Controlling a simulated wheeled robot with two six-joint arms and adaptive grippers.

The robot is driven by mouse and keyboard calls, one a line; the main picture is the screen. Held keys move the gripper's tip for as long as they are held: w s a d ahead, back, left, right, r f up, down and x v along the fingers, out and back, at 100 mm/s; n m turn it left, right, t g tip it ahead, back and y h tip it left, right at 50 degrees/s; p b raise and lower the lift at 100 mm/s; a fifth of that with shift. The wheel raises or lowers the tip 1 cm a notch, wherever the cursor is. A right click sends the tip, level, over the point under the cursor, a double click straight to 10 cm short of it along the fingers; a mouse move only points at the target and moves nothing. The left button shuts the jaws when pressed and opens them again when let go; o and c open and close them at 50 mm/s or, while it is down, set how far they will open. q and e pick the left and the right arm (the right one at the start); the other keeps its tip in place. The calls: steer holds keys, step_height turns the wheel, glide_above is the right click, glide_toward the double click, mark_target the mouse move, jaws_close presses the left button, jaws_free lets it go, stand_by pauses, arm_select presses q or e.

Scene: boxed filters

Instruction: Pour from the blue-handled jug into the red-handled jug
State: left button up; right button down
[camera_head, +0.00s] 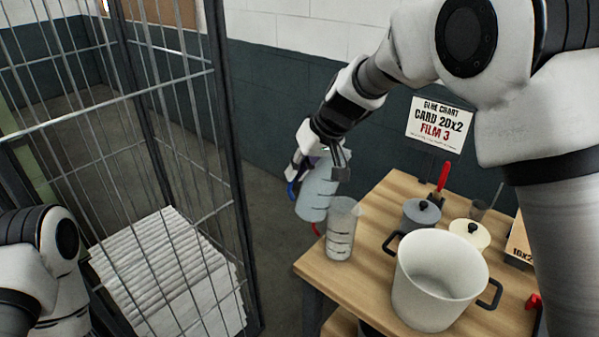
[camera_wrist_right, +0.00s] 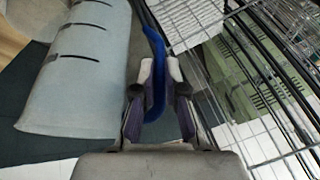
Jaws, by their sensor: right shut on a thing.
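The blue-handled jug (camera_head: 314,193) is pale and translucent, held in the air beside the table's left edge, tilted a little. My right gripper (camera_head: 318,160) is shut on its blue handle, which also shows between the fingers in the right wrist view (camera_wrist_right: 156,75). The jug's body with dark marks fills the left of that view (camera_wrist_right: 80,65). The red-handled jug (camera_head: 341,232) stands upright at the table's left corner, just right of and below the held jug. Its red handle shows at its left side. Whether the jugs touch, and any contents, I cannot tell. My left gripper is out of view.
A large white pot (camera_head: 430,280) with black handles stands on the wooden table (camera_head: 372,213). Behind it are a grey-lidded pot (camera_head: 421,214), a cream lid (camera_head: 470,233) and a sign (camera_head: 439,124). A wire cage (camera_head: 130,130) with a white stack stands left.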

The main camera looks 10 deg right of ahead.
steer(key=shift+r+y+b, duration=0.3)
steer(key=shift+r+y, duration=0.1)
steer(key=shift+y, duration=0.2)
stand_by(0.4)
steer(key=shift+d+r+m+g+y+b, duration=0.2)
steer(key=shift+r+m+g+y+b, duration=0.15)
steer(key=shift+y+b, duration=0.55)
stand_by(1.4)
steer(key=shift+w+d+m+y+b, duration=0.1)
steer(key=shift+d+m+y+b, duration=0.1)
steer(key=shift+d+y+b, duration=0.4)
steer(key=shift+w+d+m+y+b, duration=0.15)
steer(key=shift+y+b, duration=0.1)
steer(key=shift+y, duration=0.65)
stand_by(3.2)
